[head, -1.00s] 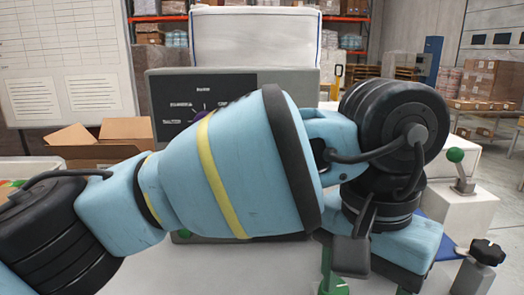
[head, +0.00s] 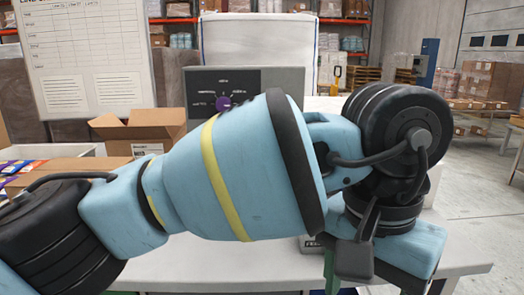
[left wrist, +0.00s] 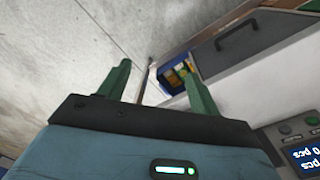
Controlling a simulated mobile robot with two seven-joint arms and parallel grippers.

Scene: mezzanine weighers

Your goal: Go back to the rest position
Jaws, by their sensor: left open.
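My left arm crosses the head view from the left, with its blue and black links in front of the table. My left gripper shows in the left wrist view (left wrist: 160,82), with two green fingers spread apart and nothing held between them. In the head view only green parts of it show at the bottom edge, below the blue wrist. Its fingertips are cut off there. My right gripper is in neither view.
A white table (head: 225,265) lies under my left arm. An open cardboard box (head: 145,130) is at the left. A display (left wrist: 305,155) shows in the left wrist view. Open floor lies at the right.

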